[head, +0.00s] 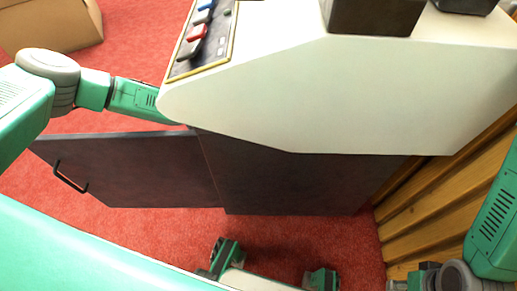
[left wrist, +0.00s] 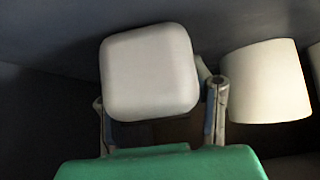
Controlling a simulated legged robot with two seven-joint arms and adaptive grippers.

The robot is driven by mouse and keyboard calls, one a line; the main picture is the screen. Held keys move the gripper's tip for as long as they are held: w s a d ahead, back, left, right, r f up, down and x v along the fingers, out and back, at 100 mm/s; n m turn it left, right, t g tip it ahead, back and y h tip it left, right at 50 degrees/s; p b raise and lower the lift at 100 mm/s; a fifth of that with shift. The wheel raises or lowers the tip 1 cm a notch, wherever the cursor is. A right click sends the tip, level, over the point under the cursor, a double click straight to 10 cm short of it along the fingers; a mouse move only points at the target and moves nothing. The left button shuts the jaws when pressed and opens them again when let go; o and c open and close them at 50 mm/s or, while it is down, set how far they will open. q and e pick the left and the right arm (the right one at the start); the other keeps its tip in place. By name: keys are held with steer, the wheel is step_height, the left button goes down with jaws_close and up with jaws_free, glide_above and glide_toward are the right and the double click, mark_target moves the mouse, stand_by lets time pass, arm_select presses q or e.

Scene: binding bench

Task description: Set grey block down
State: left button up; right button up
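In the left wrist view, a light grey block (left wrist: 150,72) with rounded edges sits between the two fingers of my left gripper (left wrist: 158,105). The fingers flank it closely and look shut on it, though their tips are partly hidden behind it. The surroundings there are dark. In the head view, my left arm reaches in behind the left end of the pale bench top, and its gripper and the block are hidden. My right arm shows at the lower right edge, but I cannot make out its gripper.
A cream round-sided object (left wrist: 264,82) stands just right of the left gripper. The dark cabinet (head: 290,180) under the bench top (head: 330,95) has its door (head: 140,170) swung out left. A control panel (head: 201,40), cardboard box (head: 50,22) and wooden slats (head: 440,215) surround it.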

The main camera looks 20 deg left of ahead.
arm_select(q)
steer(key=shift+o, duration=1.1)
steer(key=shift+a, duration=0.1)
steer(key=shift+r, duration=0.2)
steer(key=p+v, duration=0.3)
steer(key=v, duration=0.8)
steer(key=shift+a+r, duration=0.25)
steer(key=shift+a, duration=0.1)
steer(key=shift+a, duration=0.1)
